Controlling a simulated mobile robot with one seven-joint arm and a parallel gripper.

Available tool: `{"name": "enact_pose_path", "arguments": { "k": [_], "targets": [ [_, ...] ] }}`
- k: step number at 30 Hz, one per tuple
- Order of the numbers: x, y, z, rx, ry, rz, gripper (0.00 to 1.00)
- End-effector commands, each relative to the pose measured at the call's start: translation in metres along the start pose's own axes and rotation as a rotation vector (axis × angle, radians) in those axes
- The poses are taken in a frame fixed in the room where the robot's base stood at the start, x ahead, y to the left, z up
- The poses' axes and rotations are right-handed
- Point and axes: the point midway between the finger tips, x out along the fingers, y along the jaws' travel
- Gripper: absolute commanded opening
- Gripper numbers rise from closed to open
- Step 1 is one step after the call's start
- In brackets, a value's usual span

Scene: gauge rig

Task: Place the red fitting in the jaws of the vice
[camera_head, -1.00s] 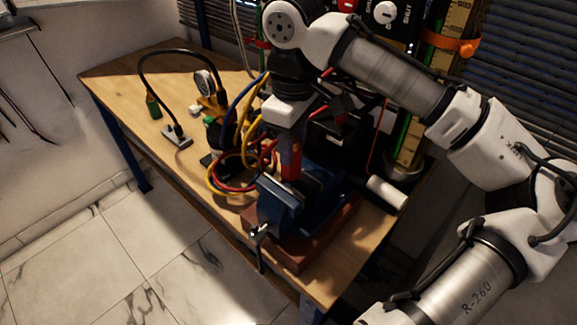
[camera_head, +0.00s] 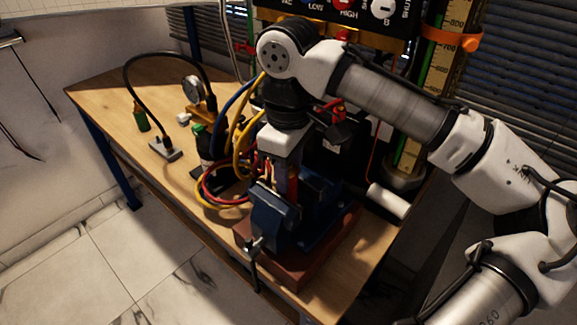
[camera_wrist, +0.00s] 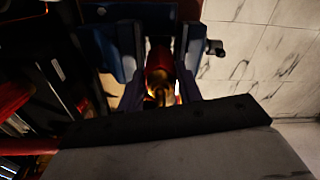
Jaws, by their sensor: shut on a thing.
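The blue vice (camera_head: 272,216) stands on a reddish-brown block at the front edge of the bench. My gripper (camera_head: 287,187) points down over its jaws. It is shut on the red fitting (camera_wrist: 159,58), which shows between my fingers (camera_wrist: 160,80) in the wrist view, with a brass-coloured end nearest the camera. Blue vice parts (camera_wrist: 112,50) lie on both sides of it there. In the head view only a little red shows by the fingers; the front jaw and fingers hide the rest. I cannot tell whether the fitting touches the jaws.
Yellow, red and blue hoses (camera_head: 238,150) loop close to the left of my gripper. A gauge (camera_head: 193,90) and a green-topped bottle (camera_head: 203,145) stand behind on the bench (camera_head: 105,98). A white cylinder (camera_head: 388,200) lies right of the vice. The bench's left part has free room.

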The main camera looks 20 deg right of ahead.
Motion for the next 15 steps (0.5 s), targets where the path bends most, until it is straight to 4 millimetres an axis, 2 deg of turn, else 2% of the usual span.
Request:
{"name": "enact_pose_path", "arguments": {
  "k": [9, 10, 15],
  "targets": [
    [0.0071, -0.0001, -0.0002, 0.000, 0.000, 0.001, 0.03],
    [0.0075, -0.0002, -0.0002, 0.000, -0.001, 0.000, 0.36],
    [0.0074, -0.0001, -0.0001, 0.000, 0.000, 0.000, 0.57]
  ]
}}
